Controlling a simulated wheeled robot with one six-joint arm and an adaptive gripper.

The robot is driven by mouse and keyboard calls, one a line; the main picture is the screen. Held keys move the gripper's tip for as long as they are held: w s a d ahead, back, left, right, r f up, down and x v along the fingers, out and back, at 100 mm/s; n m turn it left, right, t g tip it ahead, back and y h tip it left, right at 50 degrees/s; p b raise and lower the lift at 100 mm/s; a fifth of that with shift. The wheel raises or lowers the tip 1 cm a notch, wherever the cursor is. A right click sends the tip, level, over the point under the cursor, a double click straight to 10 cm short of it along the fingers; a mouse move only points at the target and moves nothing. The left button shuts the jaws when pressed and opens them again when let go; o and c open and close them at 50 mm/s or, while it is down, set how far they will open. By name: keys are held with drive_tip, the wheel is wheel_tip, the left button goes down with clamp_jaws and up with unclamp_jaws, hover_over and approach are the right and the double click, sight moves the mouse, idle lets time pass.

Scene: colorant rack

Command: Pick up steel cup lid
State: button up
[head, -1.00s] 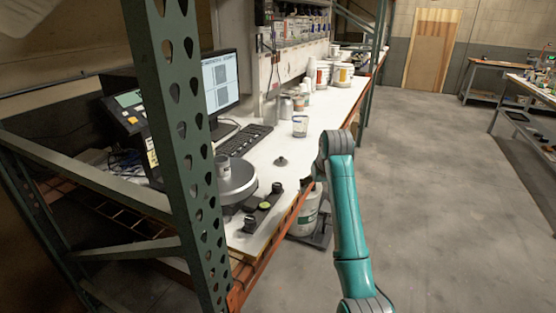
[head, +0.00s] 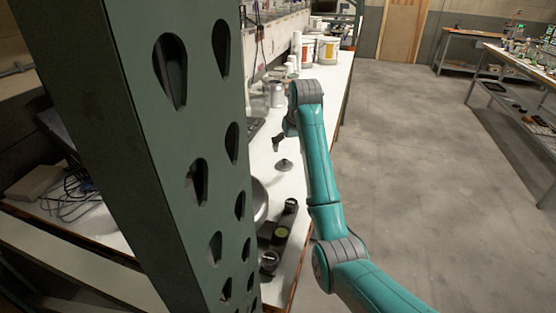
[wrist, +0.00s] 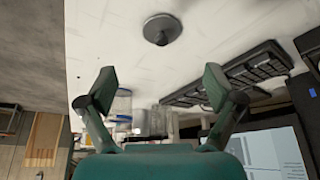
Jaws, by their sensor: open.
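The steel cup lid, a small dark grey disc with a raised knob, lies on the white bench top. It shows in the head view (head: 285,165) and at the top middle of the wrist view (wrist: 162,29). My gripper (wrist: 159,86) is open, with its two fingers spread wide and nothing between them. The lid is beyond the fingertips in the wrist view, apart from them. In the head view the gripper is mostly hidden behind my arm's end, just above the lid in the picture.
A green perforated rack post (head: 150,150) fills the left of the head view and hides the screen. A dark bar with round parts (head: 281,233) lies at the bench's near end. A keyboard (wrist: 235,75) and a clear cup (wrist: 122,104) are near the gripper. White buckets (head: 327,50) stand farther back.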

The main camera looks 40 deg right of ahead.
sight(285, 161)
drive_tip(key=x, duration=1)
drive_tip(key=shift+a, duration=0.1)
drive_tip(key=c, duration=1.3)
